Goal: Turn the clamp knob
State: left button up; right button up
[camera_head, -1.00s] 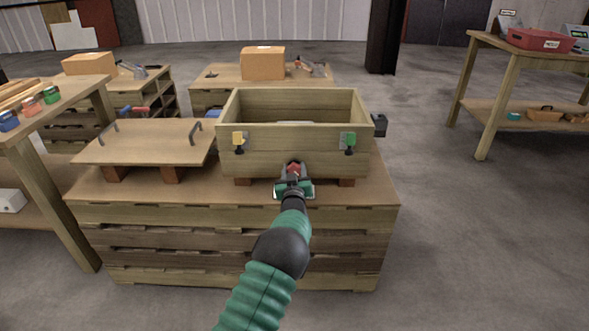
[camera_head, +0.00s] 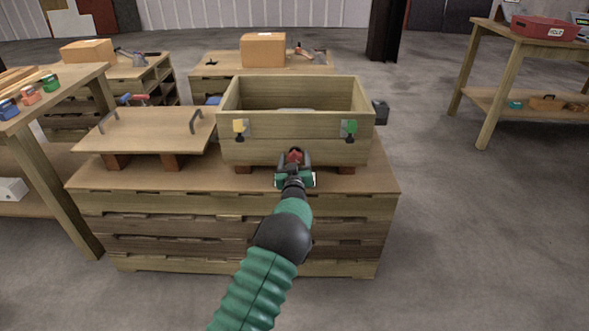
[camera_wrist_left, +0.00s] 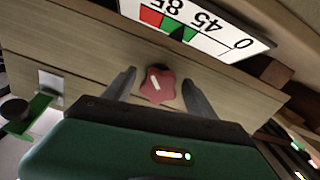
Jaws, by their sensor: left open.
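A red, lobed clamp knob (camera_wrist_left: 159,86) with a white mark sits on the front wall of the wooden box. It also shows in the head view (camera_head: 295,156), partly hidden by the gripper. My left gripper (camera_wrist_left: 160,79) is open, with one finger on each side of the knob and gaps between. In the head view my left gripper (camera_head: 295,166) is in front of the box's front wall. A white scale (camera_wrist_left: 200,31) marked 0, 45 and 85, with red and green zones, is beside the knob. My right gripper is out of view.
The open wooden box (camera_head: 292,150) stands on blocks on a pallet-like bench (camera_head: 240,215). Yellow (camera_head: 239,126) and green (camera_head: 350,127) latches are on its front. A wooden lid with handles (camera_head: 150,134) lies to the left.

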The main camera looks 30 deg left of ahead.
pick_arm(q)
jog(key=p+v, duration=0.5)
jog(key=v, duration=1.1)
jog(key=shift+s+d+f, duration=0.1)
jog(key=shift+d, duration=0.05)
